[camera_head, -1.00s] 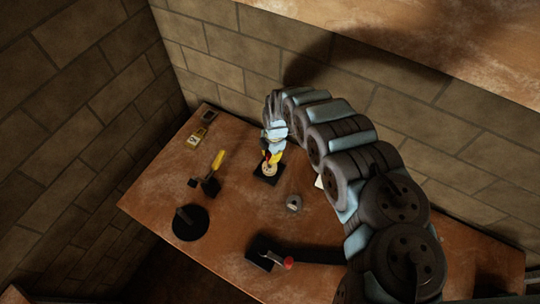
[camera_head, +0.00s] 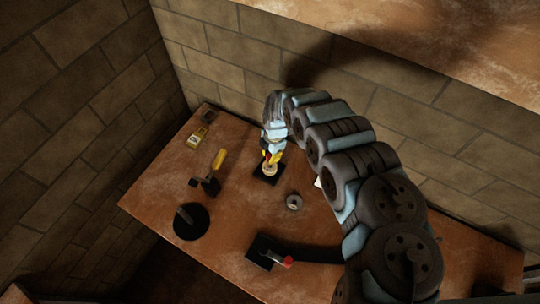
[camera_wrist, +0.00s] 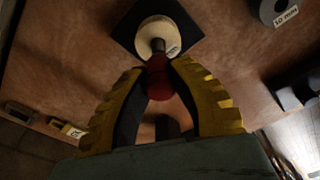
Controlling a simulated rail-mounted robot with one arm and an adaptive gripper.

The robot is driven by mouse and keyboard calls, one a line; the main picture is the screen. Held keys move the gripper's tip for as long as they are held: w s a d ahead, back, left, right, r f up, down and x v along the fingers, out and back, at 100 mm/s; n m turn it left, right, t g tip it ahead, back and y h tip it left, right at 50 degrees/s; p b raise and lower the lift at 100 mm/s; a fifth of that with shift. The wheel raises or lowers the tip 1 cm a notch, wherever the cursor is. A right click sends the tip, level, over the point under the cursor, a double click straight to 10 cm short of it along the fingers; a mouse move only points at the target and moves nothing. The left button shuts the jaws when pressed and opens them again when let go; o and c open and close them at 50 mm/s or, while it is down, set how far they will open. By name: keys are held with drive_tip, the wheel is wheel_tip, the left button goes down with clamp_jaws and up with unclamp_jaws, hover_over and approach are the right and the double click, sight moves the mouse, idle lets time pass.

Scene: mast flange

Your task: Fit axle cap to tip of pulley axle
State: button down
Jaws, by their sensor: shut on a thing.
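My gripper (camera_head: 269,155) is over the black square base (camera_head: 265,178) of the pulley on the table. In the wrist view its two yellow-ribbed fingers (camera_wrist: 160,82) are shut on a red rounded piece (camera_wrist: 159,77), which looks like the axle cap. Beyond it are a short dark axle (camera_wrist: 158,46) and a cream pulley disc (camera_wrist: 146,32) with a small label. The red piece overlaps the near end of the axle in this view. I cannot tell whether they touch. In the head view the pulley (camera_head: 270,169) is partly hidden by my gripper.
A grey ring (camera_head: 294,202) lies right of the pulley. A black base with a red-knobbed lever (camera_head: 287,261) is nearer the front. A black disc with a peg (camera_head: 191,221), a yellow-handled tool (camera_head: 218,159) and a yellow item (camera_head: 197,137) are left. Brick walls enclose the back and left.

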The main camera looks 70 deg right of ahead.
drive_tip(key=shift+p, duration=0.35)
drive_tip(key=shift+f+b, duration=1.2)
drive_tip(key=shift+f, duration=0.9)
idle(0.5)
drive_tip(key=c, duration=0.9)
unclamp_jaws()
drive_tip(key=shift+c, duration=0.2)
drive_tip(key=shift+r, duration=0.1)
wheel_tip(320, 180, up, 12)
drive_tip(key=d, duration=0.1)
drive_tip(key=shift+s+f, duration=0.2)
drive_tip(key=shift+s, duration=0.25)
drive_tip(key=shift+d, duration=0.1)
